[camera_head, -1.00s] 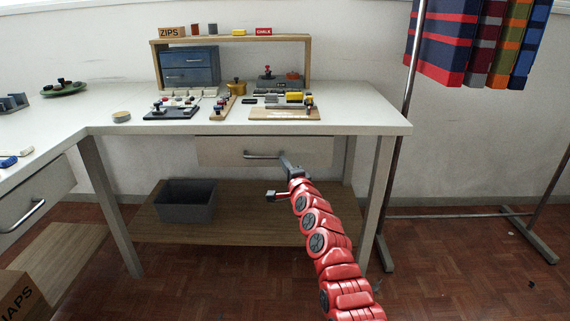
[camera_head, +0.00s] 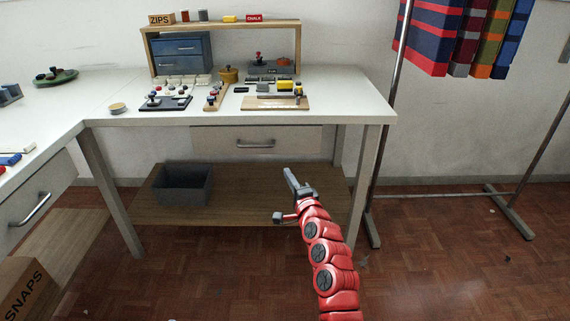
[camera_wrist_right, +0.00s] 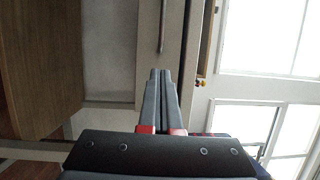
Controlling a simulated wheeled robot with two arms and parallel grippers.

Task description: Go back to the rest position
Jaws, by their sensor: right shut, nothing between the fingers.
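My right gripper (camera_head: 291,181) is at the end of the red arm in the head view, in front of the table and below its drawer. It is apart from the drawer handle (camera_head: 255,144). In the right wrist view its two fingers (camera_wrist_right: 160,82) lie together, shut with nothing between them. The drawer (camera_head: 215,139) under the tabletop looks closed; its handle also shows in the right wrist view (camera_wrist_right: 162,30). My left gripper is not in view.
The white table (camera_head: 340,95) holds trays and small parts below a wooden shelf (camera_head: 225,27). A grey bin (camera_head: 182,187) stands on the lower board (camera_head: 240,208). A rack with striped cloths (camera_head: 440,35) is at the right.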

